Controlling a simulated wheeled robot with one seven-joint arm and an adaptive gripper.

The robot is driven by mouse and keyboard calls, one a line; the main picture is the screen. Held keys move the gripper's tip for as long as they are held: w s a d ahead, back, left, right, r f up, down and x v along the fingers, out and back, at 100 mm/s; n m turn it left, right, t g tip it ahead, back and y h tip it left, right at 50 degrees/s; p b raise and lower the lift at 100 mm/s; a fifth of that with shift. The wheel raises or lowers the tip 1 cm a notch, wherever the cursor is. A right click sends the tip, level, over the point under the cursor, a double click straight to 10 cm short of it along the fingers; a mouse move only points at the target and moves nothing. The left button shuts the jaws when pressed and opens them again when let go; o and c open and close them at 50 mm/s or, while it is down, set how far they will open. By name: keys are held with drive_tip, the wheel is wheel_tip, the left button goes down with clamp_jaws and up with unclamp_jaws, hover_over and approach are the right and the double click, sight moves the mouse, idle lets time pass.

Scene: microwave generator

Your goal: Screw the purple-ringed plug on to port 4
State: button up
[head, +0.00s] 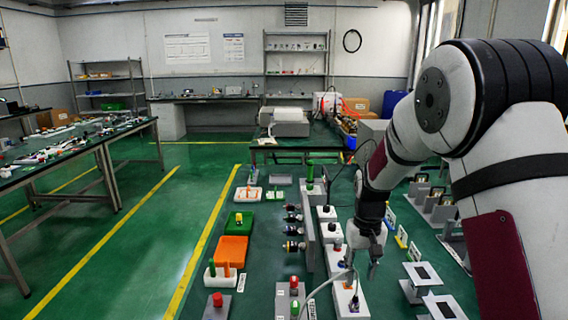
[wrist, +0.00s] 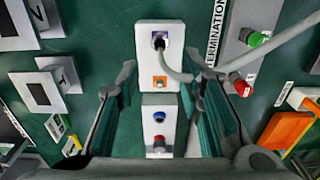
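The purple-ringed plug (wrist: 159,43) sits at the far end of a white block (wrist: 145,65) in the wrist view, with a grey cable (wrist: 235,68) curving off to the right. In the head view the plug (head: 354,302) is at the bottom, on the nearest white block (head: 341,292). My gripper (head: 362,264) hangs above the row of white blocks. In the wrist view my gripper (wrist: 166,85) is open and empty, its fingers spread either side of the block. I cannot read a port 4 label in either view.
A tall grey panel (head: 309,232) with several side connectors (head: 292,230) stands left of the blocks. A box with red and green buttons (wrist: 247,50) lies right in the wrist view. Framed stands (head: 421,273) are on the right.

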sight(356, 295)
idle(0.3)
drive_tip(key=shift+f+b, duration=1.8)
drive_tip(key=shift+f, duration=2.75)
clamp_jaws()
drive_tip(key=shift+r, duration=0.1)
drive_tip(key=shift+r, duration=0.1)
drive_tip(key=shift+r+p, duration=1.3)
drive_tip(key=shift+r, duration=1.55)
drive_tip(key=shift+a, duration=0.1)
